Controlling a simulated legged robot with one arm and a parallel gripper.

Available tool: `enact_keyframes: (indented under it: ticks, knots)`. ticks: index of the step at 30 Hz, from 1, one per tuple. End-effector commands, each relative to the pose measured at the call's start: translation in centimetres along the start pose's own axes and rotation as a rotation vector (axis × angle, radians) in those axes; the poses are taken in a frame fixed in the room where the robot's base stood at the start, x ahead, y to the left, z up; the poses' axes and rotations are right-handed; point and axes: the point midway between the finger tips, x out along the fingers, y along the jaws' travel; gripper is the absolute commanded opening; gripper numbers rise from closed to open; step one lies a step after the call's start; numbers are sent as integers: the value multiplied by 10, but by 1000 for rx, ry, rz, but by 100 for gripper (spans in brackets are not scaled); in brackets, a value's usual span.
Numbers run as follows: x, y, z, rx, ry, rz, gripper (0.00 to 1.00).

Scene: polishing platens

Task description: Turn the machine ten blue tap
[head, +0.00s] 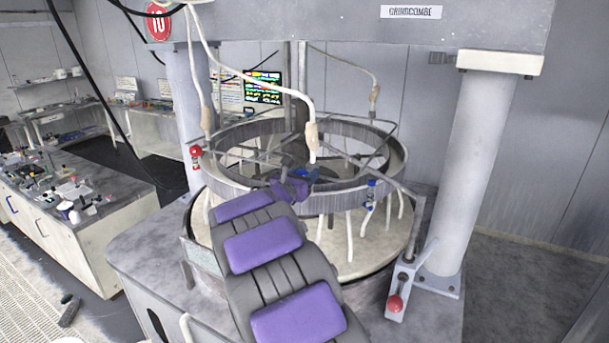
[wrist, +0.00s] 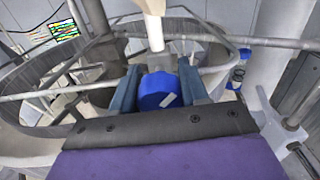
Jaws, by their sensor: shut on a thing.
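The round sign with 10 (head: 158,22) marks this machine. The blue tap (wrist: 161,92) is a round blue knob with a pale mark on its face, below a white nozzle, in the middle of the wrist view. My gripper (wrist: 159,87) is shut on it, with one blue-grey finger on each side. In the head view my gripper (head: 291,187) reaches the machine's ring (head: 330,200), and the arm hides most of the tap. Whether the knob has turned cannot be told.
Another small blue fitting (head: 371,190) sits on the ring to the right, also in the wrist view (wrist: 238,72). A red knob (head: 196,152) is at the left rim. A red-ended lever (head: 395,303) stands front right. White hoses hang above; a pillar (head: 478,165) stands right.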

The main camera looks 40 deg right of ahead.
Motion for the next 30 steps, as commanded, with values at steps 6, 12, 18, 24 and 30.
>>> enact_keyframes:
  ticks: [6,12,18,24,30]
  knots:
    - [0,0,-3,116,-8,1,14]
    - [0,0,-2,294,-8,3,13]
    - [0,-2,1,412,-7,2,13]
    - [-1,-1,3,435,-4,4,13]
    - [-1,-1,3,434,-5,4,45]
